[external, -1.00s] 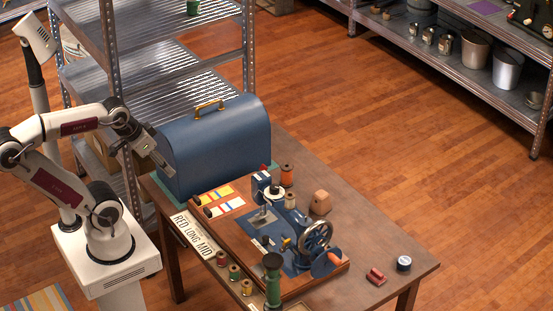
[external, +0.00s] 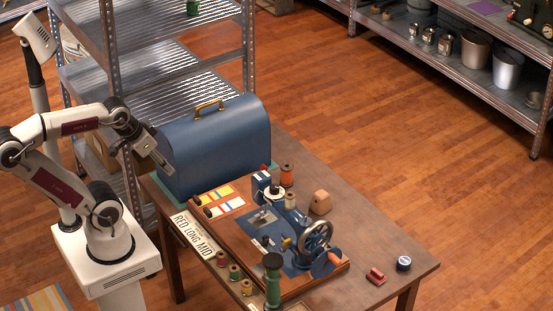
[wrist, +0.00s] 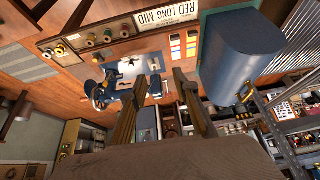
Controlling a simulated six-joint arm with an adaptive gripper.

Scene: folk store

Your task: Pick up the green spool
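A tall green spool (external: 272,282) stands upright at the front edge of the wooden table, beside the blue sewing machine (external: 290,238). Another green item (external: 193,8) sits on the metal shelf at the top; it is too small to tell if it is a spool. My gripper (external: 166,167) is in the air at the left end of the table, beside the blue domed case and well away from the tall spool. In the wrist view its two fingers (wrist: 160,78) are apart with nothing between them.
The blue domed case (external: 215,145) fills the table's back left. Small spools (external: 234,272) line the front edge by a "RED LONG MID" sign (external: 193,236). An orange spool (external: 287,174) stands behind the machine. The table's right part is mostly clear.

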